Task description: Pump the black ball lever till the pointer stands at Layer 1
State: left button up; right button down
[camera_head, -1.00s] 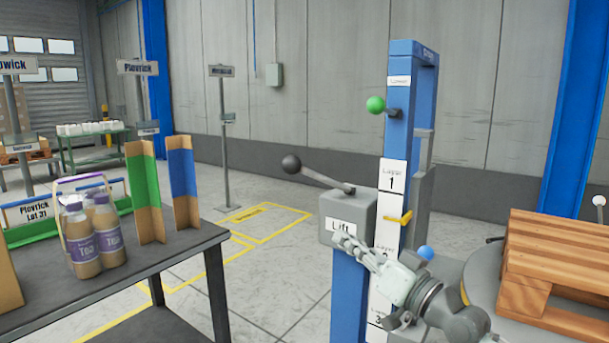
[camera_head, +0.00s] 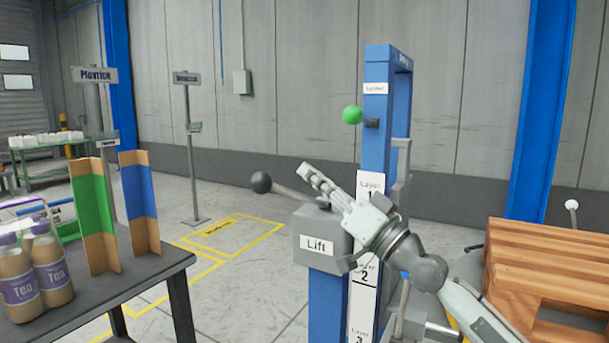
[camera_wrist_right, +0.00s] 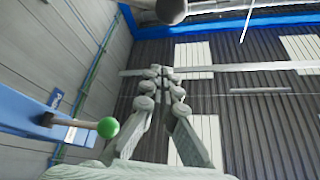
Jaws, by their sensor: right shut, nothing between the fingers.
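The black ball lever (camera_head: 261,182) sticks out left from the grey box marked Lift (camera_head: 317,226), its rod sloping up to the ball. My right gripper (camera_head: 306,172) is shut and empty, in front of the post above the Lift box. Its fingertips point up and left, right of the ball and apart from it in the picture. The dark ball also shows at the top of the right wrist view (camera_wrist_right: 172,10), beyond the fingertips. The layer scale (camera_head: 363,290) shows Layer 1, 2 and 3 labels, partly covered by my gripper. The pointer is hidden. My left gripper is not in view.
A green ball (camera_head: 353,115) sticks out from the blue post (camera_head: 377,80) above the scale. A wooden pallet (camera_head: 550,260) lies at right. A dark table (camera_head: 150,272) with bottles and coloured corner boards stands at left. Floor shows between table and post.

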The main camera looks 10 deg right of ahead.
jog(key=p+x, duration=0.2)
jog(key=x, duration=0.6)
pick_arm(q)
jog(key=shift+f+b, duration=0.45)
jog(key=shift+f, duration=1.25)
pick_arm(e)
jog(key=shift+s+a+f, duration=0.15)
jog(key=shift+a+f, duration=0.1)
jog(key=shift+f, duration=0.35)
jog(key=shift+s+a+f, duration=0.1)
jog(key=shift+a+f, duration=0.15)
jog(key=shift+f, duration=0.4)
jog(key=shift+s+a+f, duration=0.15)
jog(key=shift+a+f, duration=0.1)
jog(key=shift+f, duration=0.35)
jog(key=shift+f, duration=0.15)
